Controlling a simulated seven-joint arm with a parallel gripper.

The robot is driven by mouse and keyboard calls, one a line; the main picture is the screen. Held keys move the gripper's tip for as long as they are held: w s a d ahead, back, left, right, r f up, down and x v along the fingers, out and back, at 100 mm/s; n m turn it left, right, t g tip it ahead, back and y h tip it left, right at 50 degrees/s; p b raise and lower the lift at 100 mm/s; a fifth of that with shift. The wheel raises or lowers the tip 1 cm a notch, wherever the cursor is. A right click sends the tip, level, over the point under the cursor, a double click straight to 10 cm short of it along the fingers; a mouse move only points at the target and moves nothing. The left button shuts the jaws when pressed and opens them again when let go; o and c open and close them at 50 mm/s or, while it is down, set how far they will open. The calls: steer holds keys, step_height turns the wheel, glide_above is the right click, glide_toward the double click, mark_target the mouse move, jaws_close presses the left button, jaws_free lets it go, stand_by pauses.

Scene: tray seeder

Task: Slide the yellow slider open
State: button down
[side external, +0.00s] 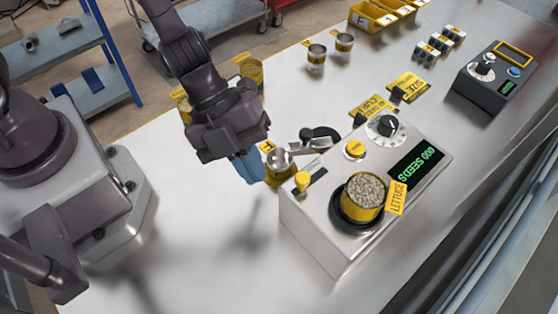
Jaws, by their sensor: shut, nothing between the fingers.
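The tray seeder (314,229) is a silver box on the metal table. The yellow slider (302,181) is a small yellow knob at the left end of a dark slot (318,177) in the seeder's top, near its left edge. My gripper (251,170) is shut and empty, with blue fingers pointing down, to the left of the slider and apart from it. A yellow cup (281,175) stands between my gripper and the seeder, partly hidden.
The seeder also carries a cup of seeds (362,200), a yellow button (355,149), a dial (386,128) and a green display (415,167). A dark control box (492,78) stands at the back right. The front left table (215,260) is clear.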

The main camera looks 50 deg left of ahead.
mark_target(317, 177)
steer(key=shift+w+d+r, duration=0.15)
steer(key=shift+w+d, duration=1.15)
steer(key=shift+w, duration=0.05)
steer(key=shift+w, duration=2.3)
steer(key=shift+a, duration=0.1)
